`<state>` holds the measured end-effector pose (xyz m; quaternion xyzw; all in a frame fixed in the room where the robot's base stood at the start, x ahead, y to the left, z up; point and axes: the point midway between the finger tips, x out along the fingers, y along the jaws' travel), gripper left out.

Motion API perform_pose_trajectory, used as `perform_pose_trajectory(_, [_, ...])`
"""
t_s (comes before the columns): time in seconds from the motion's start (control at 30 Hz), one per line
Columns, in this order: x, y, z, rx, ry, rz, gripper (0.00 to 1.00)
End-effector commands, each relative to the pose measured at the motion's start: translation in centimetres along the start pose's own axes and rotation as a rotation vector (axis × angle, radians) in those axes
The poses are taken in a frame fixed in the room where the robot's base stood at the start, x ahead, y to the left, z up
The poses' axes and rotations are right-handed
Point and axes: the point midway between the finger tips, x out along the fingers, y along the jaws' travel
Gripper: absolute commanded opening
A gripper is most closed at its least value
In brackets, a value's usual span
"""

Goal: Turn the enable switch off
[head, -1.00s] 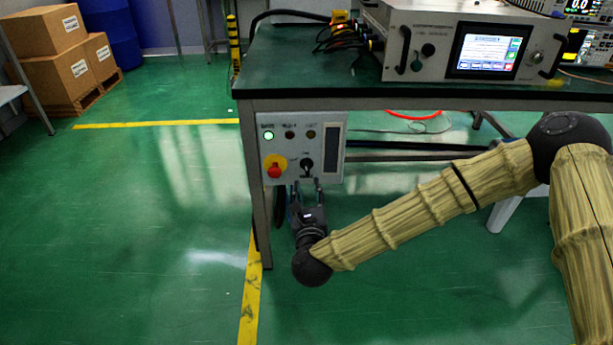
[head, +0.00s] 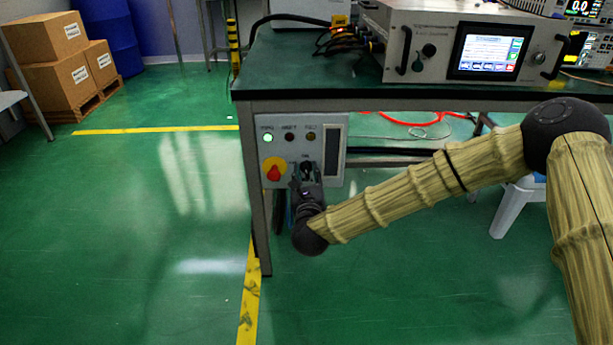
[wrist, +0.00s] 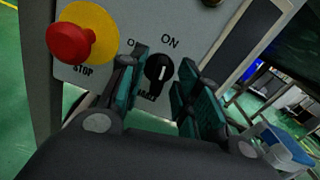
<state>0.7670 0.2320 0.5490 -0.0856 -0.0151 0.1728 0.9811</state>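The enable switch (wrist: 158,68) is a black rotary knob with a white mark, on a light grey control panel (head: 325,125). In the wrist view the label ON is above it, and a partly hidden label starting with O is at its upper left. In the head view my gripper (head: 305,182) covers the lower part of the knob (head: 306,165).
A red stop button (wrist: 70,43) on a yellow disc sits close left of my left finger. A lit green lamp (head: 268,138) and two dark lamps are above. The panel hangs below a green-topped bench (head: 300,75) beside its leg (head: 256,200).

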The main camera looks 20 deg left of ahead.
Motion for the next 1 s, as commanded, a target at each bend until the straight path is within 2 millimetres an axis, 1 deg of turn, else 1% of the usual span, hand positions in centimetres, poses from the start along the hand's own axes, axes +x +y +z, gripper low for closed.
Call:
perform_pose_trajectory(0.03, [-0.01,0.00,-0.01,0.000,0.000,0.000,0.22])
perform_pose_trajectory(0.1, [-0.01,0.00,-0.01,0.000,0.000,0.000,0.09])
perform_pose_trajectory(0.17, [-0.02,0.00,-0.01,0.000,0.000,0.000,0.00])
perform_pose_trajectory(0.57, [-0.04,-0.02,0.09,-0.032,0.001,0.000,0.00])
perform_pose_trajectory(0.77, [-0.03,-0.07,0.26,-0.132,0.002,-0.001,0.00])
perform_pose_trajectory(1.0, [-0.04,0.03,0.39,-0.336,0.002,0.000,0.00])
